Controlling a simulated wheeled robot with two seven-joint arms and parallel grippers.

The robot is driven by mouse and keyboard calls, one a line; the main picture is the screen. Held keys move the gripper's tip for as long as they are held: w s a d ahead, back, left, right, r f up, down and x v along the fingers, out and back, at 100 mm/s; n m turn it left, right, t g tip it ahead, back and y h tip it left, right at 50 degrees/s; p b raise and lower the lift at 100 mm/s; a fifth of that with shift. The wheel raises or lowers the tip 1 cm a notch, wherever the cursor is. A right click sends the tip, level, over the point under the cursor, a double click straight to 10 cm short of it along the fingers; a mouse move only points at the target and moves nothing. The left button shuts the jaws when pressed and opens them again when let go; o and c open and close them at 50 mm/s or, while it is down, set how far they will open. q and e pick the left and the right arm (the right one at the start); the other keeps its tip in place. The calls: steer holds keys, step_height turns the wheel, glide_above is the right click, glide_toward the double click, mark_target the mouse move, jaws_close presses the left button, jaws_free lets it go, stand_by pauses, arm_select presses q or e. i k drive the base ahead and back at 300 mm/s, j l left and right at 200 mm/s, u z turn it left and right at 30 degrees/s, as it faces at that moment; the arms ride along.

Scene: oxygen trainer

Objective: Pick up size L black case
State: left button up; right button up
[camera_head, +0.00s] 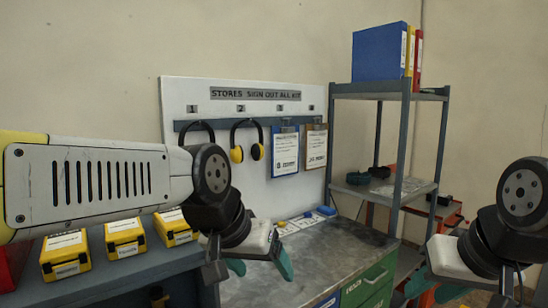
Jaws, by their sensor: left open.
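No case that I can tell to be a size L black case shows. A small black item (358,178) lies on the middle shelf of the grey rack at the right; its kind and size are unclear. My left gripper (260,265) is open and empty over the workbench, with its teal fingertips apart. My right gripper (432,290) is low at the right; its teal tips appear apart with nothing seen between them. My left arm hides part of the left shelf and wall.
Several yellow cases (65,254) stand on a dark shelf at the left. The grey workbench (335,254) has green drawers (368,286) and small blue items at its back. Ear defenders (247,141) and clipboards (285,152) hang on the board.

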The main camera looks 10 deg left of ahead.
mark_target(444, 200)
steer(key=z, duration=0.75)
steer(key=i+l+z, duration=0.2)
steer(key=i, duration=0.15)
steer(key=i+z, duration=0.4)
steer(key=i, duration=1.45)
steer(key=i+l+u, duration=0.1)
steer(key=i+u, duration=0.3)
steer(key=i+l+u, duration=0.35)
steer(key=i, duration=0.15)
steer(key=i+l+u, duration=0.25)
steer(key=i+u, duration=0.15)
steer(key=i+l+u, duration=0.7)
steer(key=i+u, duration=0.15)
steer(key=i+l+u, duration=0.4)
steer(key=l, duration=0.2)
steer(key=k+j, duration=0.05)
